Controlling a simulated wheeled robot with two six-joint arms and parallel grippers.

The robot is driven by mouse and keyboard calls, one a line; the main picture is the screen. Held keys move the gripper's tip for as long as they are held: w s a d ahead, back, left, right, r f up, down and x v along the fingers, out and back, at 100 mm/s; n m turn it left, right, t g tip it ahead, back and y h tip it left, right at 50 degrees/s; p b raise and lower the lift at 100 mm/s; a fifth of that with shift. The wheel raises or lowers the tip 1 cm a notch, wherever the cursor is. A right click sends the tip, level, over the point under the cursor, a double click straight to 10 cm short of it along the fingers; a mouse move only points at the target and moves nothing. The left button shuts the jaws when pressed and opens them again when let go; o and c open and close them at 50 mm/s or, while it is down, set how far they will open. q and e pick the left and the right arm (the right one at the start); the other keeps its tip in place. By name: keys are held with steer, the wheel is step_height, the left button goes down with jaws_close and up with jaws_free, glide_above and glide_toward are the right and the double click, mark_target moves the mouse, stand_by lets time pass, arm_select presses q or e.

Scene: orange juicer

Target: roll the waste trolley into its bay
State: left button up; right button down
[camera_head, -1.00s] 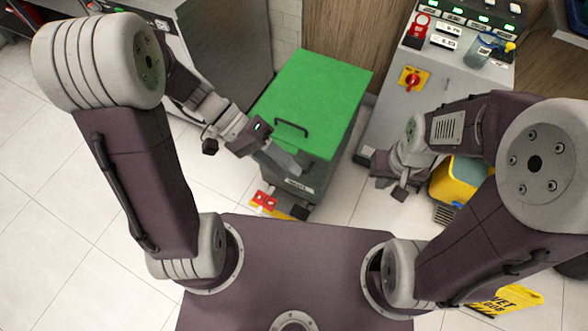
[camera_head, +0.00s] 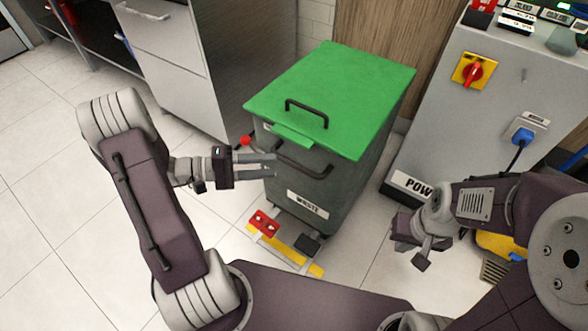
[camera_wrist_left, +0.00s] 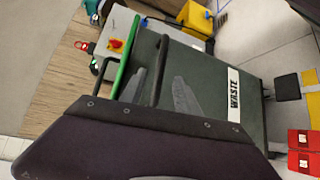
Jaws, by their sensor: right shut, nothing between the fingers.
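The waste trolley (camera_head: 345,190) has a dark grey body, a green lid (camera_head: 350,85) and a "WASTE" label (camera_head: 307,204). It stands upright ahead of me. A black push bar (camera_head: 305,168) crosses its front below the lid; it also shows in the left wrist view (camera_wrist_left: 161,70). My left gripper (camera_head: 273,164) is open at the bar's left end. In the left wrist view its fingers (camera_wrist_left: 158,90) appear on either side of the bar; contact is unclear. My right gripper (camera_head: 422,256) is shut and empty, right of the trolley.
A steel cabinet (camera_head: 205,70) stands left of the trolley, and a grey power cabinet (camera_head: 480,120) stands right. A wooden panel (camera_head: 378,45) is behind. Floor (camera_head: 60,200) on the left is clear.

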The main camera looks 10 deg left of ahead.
mark_target(294, 163)
arm_select(q)
steer(key=b+x, duration=0.1)
steer(key=x, duration=0.2)
steer(key=b+x, duration=0.1)
steer(key=x, duration=0.3)
steer(key=shift+s+f+b, duration=0.15)
steer(key=shift+f+b, duration=0.05)
steer(key=shift+b, duration=0.2)
steer(key=shift+w+d, duration=0.2)
steer(key=shift+d, duration=0.15)
steer(key=shift+r, duration=0.1)
jaws_close()
stand_by(0.4)
